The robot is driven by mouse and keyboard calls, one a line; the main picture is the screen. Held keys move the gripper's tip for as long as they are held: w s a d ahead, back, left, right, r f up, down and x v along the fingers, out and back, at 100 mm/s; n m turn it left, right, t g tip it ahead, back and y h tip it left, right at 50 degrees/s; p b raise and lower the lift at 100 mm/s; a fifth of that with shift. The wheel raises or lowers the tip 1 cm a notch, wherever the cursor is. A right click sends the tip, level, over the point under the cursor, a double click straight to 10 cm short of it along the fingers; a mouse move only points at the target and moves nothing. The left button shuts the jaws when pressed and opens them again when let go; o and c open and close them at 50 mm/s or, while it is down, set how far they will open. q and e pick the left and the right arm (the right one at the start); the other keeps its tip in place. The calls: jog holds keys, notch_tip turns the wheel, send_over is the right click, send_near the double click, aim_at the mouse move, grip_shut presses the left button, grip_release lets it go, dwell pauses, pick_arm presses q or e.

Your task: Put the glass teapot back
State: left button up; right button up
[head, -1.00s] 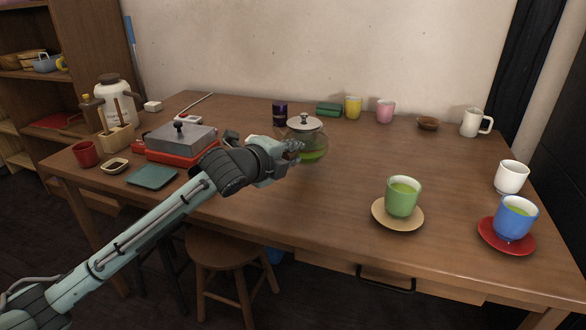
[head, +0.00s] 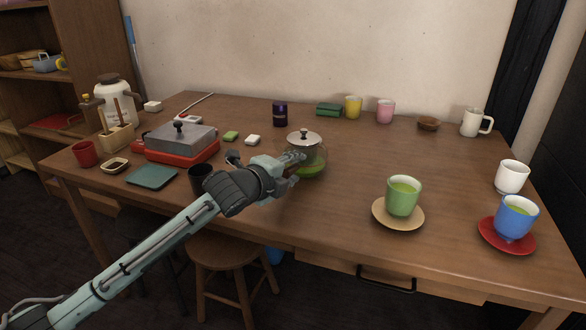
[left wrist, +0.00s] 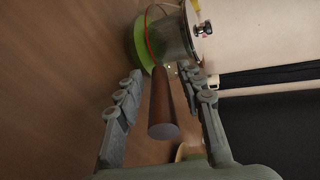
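The glass teapot (head: 318,160) has a pale lid with a dark knob and green tea inside. It stands upright on the wooden table, near the middle. My left gripper (head: 294,168) is at its near-left side. In the left wrist view the teapot (left wrist: 172,42) is at the top, and its brown handle (left wrist: 160,105) points towards me. The open fingers of my left gripper (left wrist: 162,88) stand on either side of the handle, with visible gaps. The gripper hides part of the teapot in the head view. My right gripper is not in view.
A green cup (head: 403,197) on a tan saucer stands to the right; a blue cup (head: 516,217) stands beyond it. A black cup (head: 198,178) is beside my left wrist. A red-based grill (head: 180,140) is at left. Table between teapot and green cup is clear.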

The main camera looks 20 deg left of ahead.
pick_arm(q)
jog(key=shift+r, duration=0.1)
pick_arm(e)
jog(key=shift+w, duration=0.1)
pick_arm(q)
jog(key=shift+s+r, duration=0.15)
jog(key=shift+s, duration=0.05)
jog(key=v, duration=1.1)
jog(key=shift+s, duration=0.3)
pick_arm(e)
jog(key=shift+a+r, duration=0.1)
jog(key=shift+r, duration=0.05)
pick_arm(q)
jog(key=shift+s+a, duration=0.1)
